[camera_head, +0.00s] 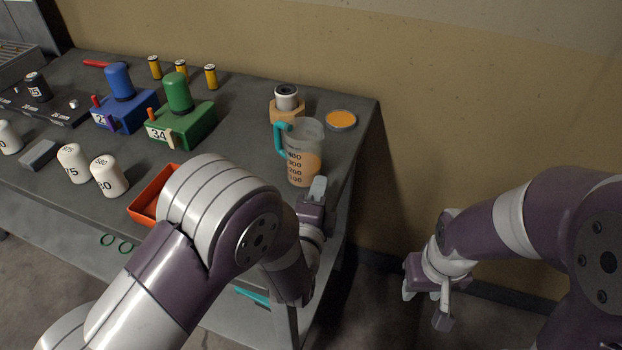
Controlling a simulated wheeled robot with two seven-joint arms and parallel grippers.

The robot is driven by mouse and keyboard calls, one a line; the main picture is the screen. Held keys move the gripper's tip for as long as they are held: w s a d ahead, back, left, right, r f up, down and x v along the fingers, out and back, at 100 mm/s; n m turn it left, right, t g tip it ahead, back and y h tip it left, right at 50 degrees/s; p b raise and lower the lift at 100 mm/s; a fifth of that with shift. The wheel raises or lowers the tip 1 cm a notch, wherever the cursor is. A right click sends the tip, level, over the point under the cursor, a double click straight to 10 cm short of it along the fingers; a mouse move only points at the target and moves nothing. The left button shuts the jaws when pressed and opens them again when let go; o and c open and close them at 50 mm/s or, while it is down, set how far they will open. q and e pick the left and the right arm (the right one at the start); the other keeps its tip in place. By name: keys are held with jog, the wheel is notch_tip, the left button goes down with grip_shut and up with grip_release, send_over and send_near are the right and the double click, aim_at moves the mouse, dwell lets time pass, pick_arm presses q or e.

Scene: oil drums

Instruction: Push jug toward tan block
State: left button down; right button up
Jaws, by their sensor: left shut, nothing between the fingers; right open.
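The jug (304,157) is clear with black measuring marks, orange liquid and a teal handle on its left side. It stands upright near the right end of the grey table. The tan block (287,114) is just behind it and to its left, with a dark-topped white cylinder (287,97) on it. My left gripper (318,187) is shut and empty at the front right of the jug's base; I cannot tell whether it touches the jug. My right gripper (425,304) is open and empty, low off the table's right side.
An orange-topped round dish (341,119) lies right of the jug. A green box (182,125) and a blue box (125,108) stand left. An orange tray (146,207) is partly behind my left arm. White cylinders (108,176) stand at left. The table ends close right of the jug.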

aim_at(289, 165)
pick_arm(q)
jog(key=shift+w+a, duration=0.85)
jog(key=shift+w, duration=0.2)
jog(key=w+a, duration=0.1)
jog(key=w, duration=0.1)
jog(key=w+a+b, duration=0.1)
jog(key=w, duration=0.1)
jog(key=w+a, duration=0.2)
jog(key=shift+f+b, duration=0.15)
jog(key=shift+b, duration=0.15)
jog(key=shift+w+a, duration=0.25)
jog(key=shift+w, duration=0.15)
